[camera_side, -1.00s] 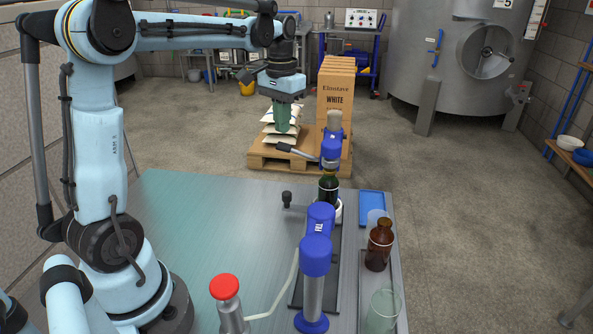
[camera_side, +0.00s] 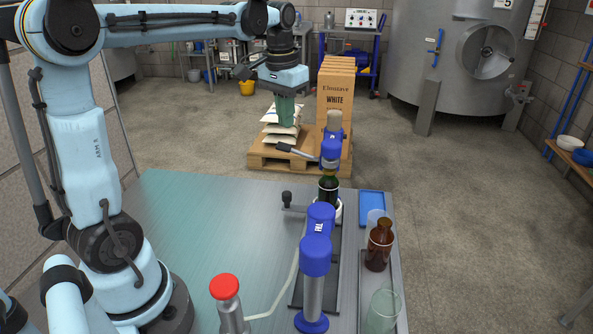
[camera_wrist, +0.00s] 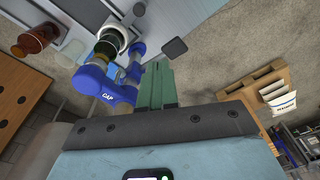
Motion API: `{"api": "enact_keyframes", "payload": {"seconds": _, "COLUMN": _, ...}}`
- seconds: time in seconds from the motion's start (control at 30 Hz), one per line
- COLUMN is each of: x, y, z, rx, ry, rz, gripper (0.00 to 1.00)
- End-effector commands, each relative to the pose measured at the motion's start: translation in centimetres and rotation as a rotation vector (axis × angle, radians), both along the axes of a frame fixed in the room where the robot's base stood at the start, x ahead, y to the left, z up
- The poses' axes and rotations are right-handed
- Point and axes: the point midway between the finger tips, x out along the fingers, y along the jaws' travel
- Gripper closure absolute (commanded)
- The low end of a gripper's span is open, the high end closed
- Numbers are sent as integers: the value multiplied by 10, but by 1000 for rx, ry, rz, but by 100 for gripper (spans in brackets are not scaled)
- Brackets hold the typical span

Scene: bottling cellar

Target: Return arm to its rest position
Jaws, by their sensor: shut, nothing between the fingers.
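My gripper (camera_side: 285,112) hangs in the air beyond the far edge of the workbench, in front of the sacks in the side view. Its green fingers point down and are shut with nothing between them. In the wrist view the fingers (camera_wrist: 157,84) lie together at the middle, apart from the blue capping device (camera_wrist: 105,85). My arm reaches out level from its upright lower part at the left.
The steel workbench (camera_side: 205,225) carries a blue device (camera_side: 316,255), a dark bottle (camera_side: 328,188), a brown bottle (camera_side: 379,245), a clear glass (camera_side: 383,312) and a red-topped button post (camera_side: 225,288). A pallet (camera_side: 262,160) with sacks and boxes (camera_side: 336,95) stands behind.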

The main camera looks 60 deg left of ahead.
Motion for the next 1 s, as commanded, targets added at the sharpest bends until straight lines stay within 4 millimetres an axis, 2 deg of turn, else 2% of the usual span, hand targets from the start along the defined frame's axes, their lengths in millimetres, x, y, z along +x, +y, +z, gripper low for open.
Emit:
{"api": "enact_keyframes", "payload": {"seconds": 0.03, "x": -7, "y": -14, "z": -1, "rx": 10, "ry": -32, "rz": -20, "gripper": 100}}
{"api": "enact_keyframes", "payload": {"seconds": 0.2, "x": -27, "y": -52, "z": -9, "rx": 41, "ry": -161, "rz": -77, "gripper": 100}}
{"api": "enact_keyframes", "payload": {"seconds": 0.5, "x": -67, "y": -108, "z": -40, "rx": 60, "ry": -391, "rz": -172, "gripper": 100}}
{"api": "enact_keyframes", "payload": {"seconds": 0.7, "x": -85, "y": -129, "z": -61, "rx": 54, "ry": -500, "rz": -213, "gripper": 100}}
{"api": "enact_keyframes", "payload": {"seconds": 1.0, "x": -90, "y": -135, "z": -69, "rx": 50, "ry": -536, "rz": -224, "gripper": 100}}
